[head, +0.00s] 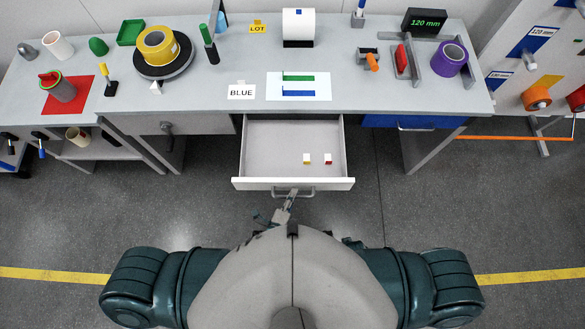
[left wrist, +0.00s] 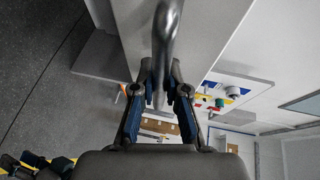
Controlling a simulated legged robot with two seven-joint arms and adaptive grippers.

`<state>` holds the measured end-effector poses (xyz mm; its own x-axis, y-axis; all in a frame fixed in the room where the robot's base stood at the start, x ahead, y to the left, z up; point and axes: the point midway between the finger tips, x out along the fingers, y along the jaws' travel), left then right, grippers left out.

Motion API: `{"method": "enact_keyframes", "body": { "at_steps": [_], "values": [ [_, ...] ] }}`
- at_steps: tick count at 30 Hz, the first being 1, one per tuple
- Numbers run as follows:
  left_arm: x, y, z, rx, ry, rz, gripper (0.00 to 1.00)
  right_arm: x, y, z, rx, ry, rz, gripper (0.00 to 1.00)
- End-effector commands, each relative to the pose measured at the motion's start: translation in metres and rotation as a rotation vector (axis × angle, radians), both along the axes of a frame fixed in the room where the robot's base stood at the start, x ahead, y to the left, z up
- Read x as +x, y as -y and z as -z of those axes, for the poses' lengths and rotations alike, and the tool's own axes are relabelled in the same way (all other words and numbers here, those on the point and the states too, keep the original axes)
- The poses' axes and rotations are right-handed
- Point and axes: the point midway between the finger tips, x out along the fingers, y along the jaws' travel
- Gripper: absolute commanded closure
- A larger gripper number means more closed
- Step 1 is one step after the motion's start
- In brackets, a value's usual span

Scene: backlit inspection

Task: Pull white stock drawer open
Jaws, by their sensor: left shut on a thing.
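The white stock drawer (head: 256,182) stands pulled well out from under the middle of the workbench. Its inside shows, with two small white blocks (head: 307,158) toward the right, one marked yellow and one red. My left gripper (head: 291,196) is at the handle (head: 309,190) on the drawer front, shut on it. In the left wrist view the metal handle (left wrist: 168,38) runs between the two fingers (left wrist: 160,92). My own body hides part of the left arm. My right gripper does not show.
A closed grey drawer (head: 200,124) is to the left, a blue drawer (head: 385,121) to the right. The floor beside the open drawer is clear.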

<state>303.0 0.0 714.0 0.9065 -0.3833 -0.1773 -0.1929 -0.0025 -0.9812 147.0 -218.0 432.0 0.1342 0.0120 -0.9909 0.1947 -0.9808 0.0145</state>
Motion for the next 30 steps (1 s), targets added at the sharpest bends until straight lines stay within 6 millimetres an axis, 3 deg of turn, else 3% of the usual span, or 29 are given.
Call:
{"method": "enact_keyframes", "body": {
  "at_steps": [6, 7, 8, 19, 23, 30],
  "values": [
    [-0.002, 0.001, 0.004, 0.003, -0.012, 0.002, 1.0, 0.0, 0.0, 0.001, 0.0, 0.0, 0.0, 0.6],
    [-0.002, 0.001, 0.004, 0.003, -0.012, 0.002, 0.82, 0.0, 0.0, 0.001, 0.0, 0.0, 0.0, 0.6],
    [-0.002, 0.001, 0.004, 0.003, -0.012, 0.002, 0.75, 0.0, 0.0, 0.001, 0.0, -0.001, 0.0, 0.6],
    [-0.006, -0.002, 0.001, 0.002, -0.006, 0.0, 0.75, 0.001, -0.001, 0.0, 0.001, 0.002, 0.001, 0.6],
    [-0.025, -0.01, -0.002, 0.002, -0.008, 0.0, 0.75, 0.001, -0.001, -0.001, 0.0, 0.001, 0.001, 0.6],
    [-0.075, -0.03, -0.011, 0.003, -0.011, 0.001, 0.75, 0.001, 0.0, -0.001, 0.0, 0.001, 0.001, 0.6]
  ]
}}
